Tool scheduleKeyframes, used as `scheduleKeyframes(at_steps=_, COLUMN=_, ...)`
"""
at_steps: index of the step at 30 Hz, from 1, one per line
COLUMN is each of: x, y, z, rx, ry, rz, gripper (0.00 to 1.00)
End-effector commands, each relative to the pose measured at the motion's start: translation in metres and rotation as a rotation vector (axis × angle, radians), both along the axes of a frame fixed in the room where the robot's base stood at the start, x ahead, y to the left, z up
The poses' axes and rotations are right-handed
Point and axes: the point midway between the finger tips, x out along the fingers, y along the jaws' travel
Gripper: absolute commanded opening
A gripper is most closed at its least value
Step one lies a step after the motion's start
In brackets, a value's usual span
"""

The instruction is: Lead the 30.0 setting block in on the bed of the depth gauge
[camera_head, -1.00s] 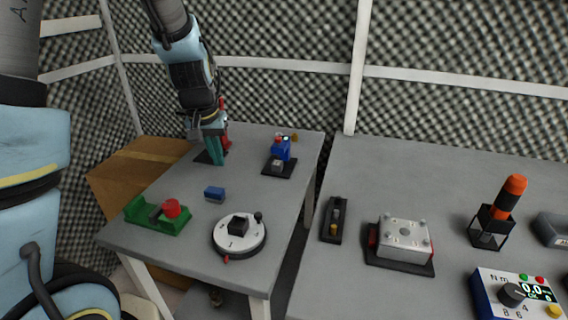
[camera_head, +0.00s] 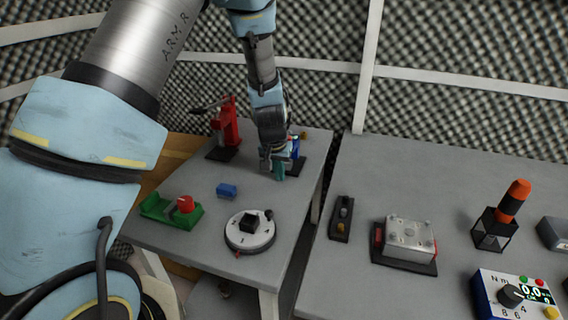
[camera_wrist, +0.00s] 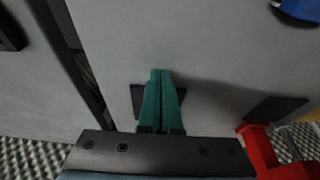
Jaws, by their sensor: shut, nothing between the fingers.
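The depth gauge looks to be the blue device (camera_head: 296,146) on a dark base (camera_head: 299,168) at the back right of the left table. It is partly hidden behind my arm. My gripper (camera_head: 279,175) stands just in front and left of it, its teal fingers shut and empty. In the wrist view the shut fingers (camera_wrist: 160,76) point over part of a dark plate (camera_wrist: 138,97); whether they touch anything cannot be told. The gauge's bed is hidden. A small blue block (camera_head: 227,190) lies apart, mid-table; no marking is readable, so I cannot tell if it is the setting block.
A red press (camera_head: 229,128) stands at the back left. A green fixture with a red knob (camera_head: 185,204) and a round dial (camera_head: 249,231) are nearer. A gap separates the right table, which holds a metal box (camera_head: 408,236) and other devices. Bare table surrounds the blue block.

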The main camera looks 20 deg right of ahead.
Motion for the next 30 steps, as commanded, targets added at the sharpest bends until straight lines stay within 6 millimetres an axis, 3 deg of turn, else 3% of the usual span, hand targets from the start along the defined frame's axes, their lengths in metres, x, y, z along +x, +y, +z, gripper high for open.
scheduleKeyframes(at_steps=9, x=0.027, y=-0.025, z=0.002, rx=0.001, ry=-0.001, rz=-0.001, gripper=0.0)
scheduleKeyframes(at_steps=22, x=0.03, y=-0.028, z=0.0, rx=0.0, ry=0.0, rz=0.0, gripper=0.0)
scheduleKeyframes(at_steps=30, x=0.046, y=-0.043, z=0.0, rx=0.0, ry=-0.001, rz=-0.001, gripper=0.0)
